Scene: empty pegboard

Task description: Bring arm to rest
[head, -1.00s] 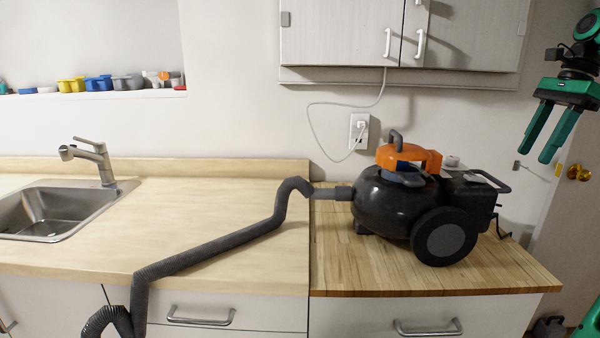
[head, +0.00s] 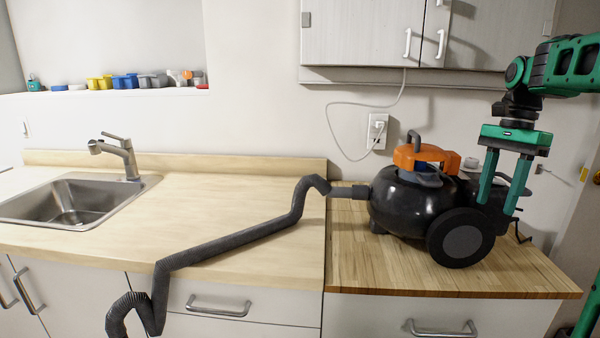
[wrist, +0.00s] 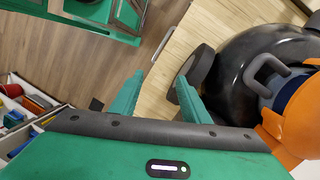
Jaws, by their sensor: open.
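My gripper (head: 500,200) is at the right in the head view, pointing down with its two green fingers apart. Nothing shows between them. It hangs in front of the right rear part of a black and orange vacuum cleaner (head: 402,204) on the wooden counter; whether it touches cannot be told. In the wrist view the open fingers (wrist: 158,95) show beside the vacuum's wheel and round black body (wrist: 252,68). My green arm reaches in from the upper right in the head view.
The vacuum's grey hose (head: 235,238) runs left across the pale counter (head: 220,190) and over its front edge. A steel sink (head: 75,203) is at the left. Cabinets (head: 375,35) hang above the vacuum. In the wrist view, a box of coloured items (wrist: 25,110) is at the left.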

